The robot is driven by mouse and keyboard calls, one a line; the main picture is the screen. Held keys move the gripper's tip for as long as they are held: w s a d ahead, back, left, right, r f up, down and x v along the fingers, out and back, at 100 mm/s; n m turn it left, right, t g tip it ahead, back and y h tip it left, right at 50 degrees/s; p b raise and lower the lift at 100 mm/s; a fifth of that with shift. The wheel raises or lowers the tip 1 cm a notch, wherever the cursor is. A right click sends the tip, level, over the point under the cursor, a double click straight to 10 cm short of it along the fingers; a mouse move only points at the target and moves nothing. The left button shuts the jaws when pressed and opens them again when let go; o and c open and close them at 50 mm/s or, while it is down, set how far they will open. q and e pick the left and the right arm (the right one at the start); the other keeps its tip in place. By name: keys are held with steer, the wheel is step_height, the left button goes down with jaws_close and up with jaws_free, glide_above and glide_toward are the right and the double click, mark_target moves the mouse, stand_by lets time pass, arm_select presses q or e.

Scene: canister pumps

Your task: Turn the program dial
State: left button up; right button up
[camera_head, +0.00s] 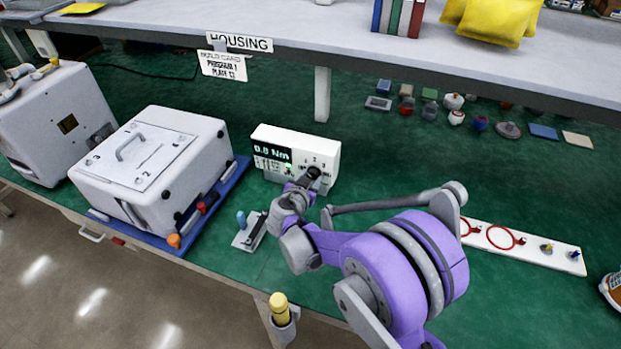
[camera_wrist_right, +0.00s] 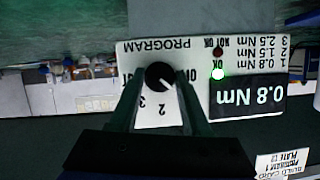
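The program dial (camera_wrist_right: 160,77) is a round black knob with a white mark on the front of a white controller box (camera_head: 265,140). The wrist view shows it upside down, with 2 and 3 printed beside the dial. The mark points to the lower right there, away from both numbers. The display (camera_wrist_right: 247,96) reads 0.8 Nm and a green lamp (camera_wrist_right: 218,74) is lit. My right gripper (camera_wrist_right: 161,82) has a finger on either side of the dial; whether they press on it is unclear. In the head view the right gripper (camera_head: 312,176) covers the dial's surroundings. My left gripper is out of view.
A white lidded housing (camera_head: 185,165) on a blue tray stands left of the controller. A small plate with a blue peg (camera_head: 241,219) lies in front. A shelf edge (camera_head: 420,62) runs behind and above. A white board with red rings (camera_head: 540,250) lies right.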

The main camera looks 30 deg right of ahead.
jaws_close()
steer(key=shift+n, duration=0.3)
steer(key=shift+w+a+n+g+h+b, duration=0.15)
steer(key=shift+n+g+h+b, duration=0.5)
steer(key=shift+n, duration=0.55)
steer(key=shift+n+g+h+b, duration=0.75)
steer(key=shift+n+h, duration=0.1)
steer(key=shift+n, duration=0.65)
steer(key=shift+o, duration=2.3)
jaws_free()
